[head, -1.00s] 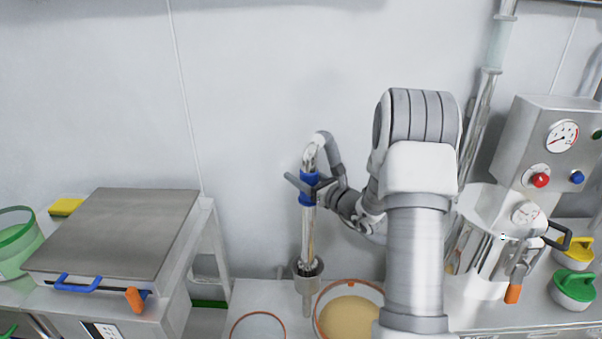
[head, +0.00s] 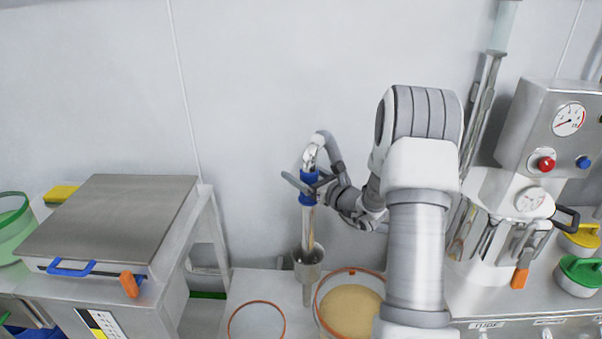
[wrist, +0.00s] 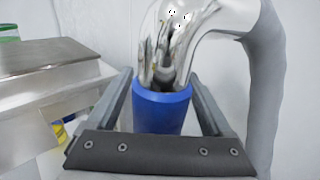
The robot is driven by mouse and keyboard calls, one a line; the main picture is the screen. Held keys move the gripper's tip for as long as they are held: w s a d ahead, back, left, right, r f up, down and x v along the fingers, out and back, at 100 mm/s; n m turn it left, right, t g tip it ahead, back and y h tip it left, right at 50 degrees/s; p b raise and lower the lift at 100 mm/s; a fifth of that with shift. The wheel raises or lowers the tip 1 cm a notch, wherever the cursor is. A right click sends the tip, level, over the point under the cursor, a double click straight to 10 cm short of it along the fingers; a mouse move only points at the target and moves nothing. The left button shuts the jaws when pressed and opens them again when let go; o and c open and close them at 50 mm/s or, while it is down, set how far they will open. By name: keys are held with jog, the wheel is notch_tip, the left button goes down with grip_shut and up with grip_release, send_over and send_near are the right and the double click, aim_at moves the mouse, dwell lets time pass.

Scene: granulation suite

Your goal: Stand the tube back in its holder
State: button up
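The tube (head: 308,228) is a slim metal pipe with a blue collar (wrist: 162,108) and a bent hose at its top. It stands about upright. My gripper (head: 308,186) is shut on the blue collar, with one finger on each side in the wrist view (wrist: 162,85). The holder (head: 308,266) is a metal cup with a narrow stem, directly below the tube. The tube's lower end is at the cup's mouth and looks to be inside it, but how deep I cannot tell.
Round sieve-like pans (head: 257,322) and a pan of tan powder (head: 350,308) sit beside the holder. A steel cabinet with a flat lid (head: 110,222) stands left. A metal vessel with a gauge panel (head: 545,135) stands right. A plain wall is behind.

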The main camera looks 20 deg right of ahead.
jog(key=shift+o, duration=0.5)
jog(key=shift+f, duration=0.15)
jog(key=v, duration=1.7)
jog(key=shift+s+p, duration=0.2)
jog(key=shift+p, duration=0.25)
jog(key=shift+d, duration=0.1)
